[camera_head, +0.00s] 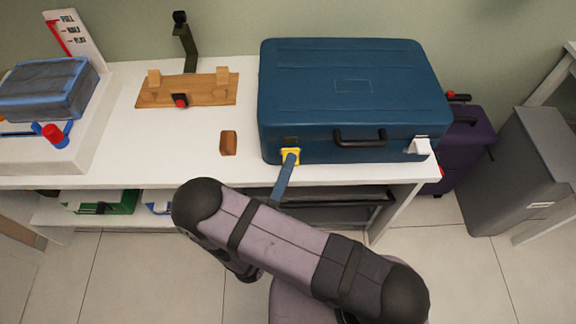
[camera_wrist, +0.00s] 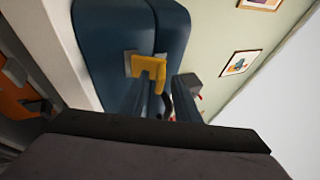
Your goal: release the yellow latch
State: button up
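The blue suitcase (camera_head: 352,88) lies closed on the white table (camera_head: 190,155), its black handle (camera_head: 360,137) facing the front. The yellow latch (camera_head: 290,153) is at the left of its front side, and a white latch (camera_head: 419,147) is at the right. In the wrist view the yellow latch (camera_wrist: 150,68) sticks out from the suitcase (camera_wrist: 100,50). My gripper (camera_head: 285,172) is at the yellow latch. In the wrist view my gripper (camera_wrist: 160,88) has its two fingers apart, one on each side of the latch's lever. I cannot tell whether they touch it.
A wooden board (camera_head: 187,90) with a red-tipped catch and a small brown block (camera_head: 228,143) lie left of the suitcase. A dark stand (camera_head: 186,45) is behind. A purple suitcase (camera_head: 468,150) and a grey bin (camera_head: 525,165) stand right of the table.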

jog(key=shift+s, duration=0.1)
jog(key=b+v, duration=0.1)
jog(key=v, duration=0.6)
jog(key=shift+b, duration=0.4)
jog(key=shift+f, duration=0.1)
jog(key=o, duration=0.5)
jog(key=d+r+m+y+p, duration=0.1)
jog(key=m+y+p, duration=0.2)
jog(key=p, duration=0.3)
jog(key=s+d+r+m+g+y+p, duration=0.1)
jog(key=m+y+p, duration=0.2)
jog(key=p, duration=0.3)
jog(key=d+r+m+g+y+p, duration=0.1)
jog(key=m+y+p, duration=0.2)
jog(key=m+p, duration=0.2)
jog(key=shift+s+d+r+p, duration=0.2)
jog(key=shift+s+r+p, duration=0.1)
jog(key=shift+p, duration=0.55)
jog(key=shift+w, duration=0.15)
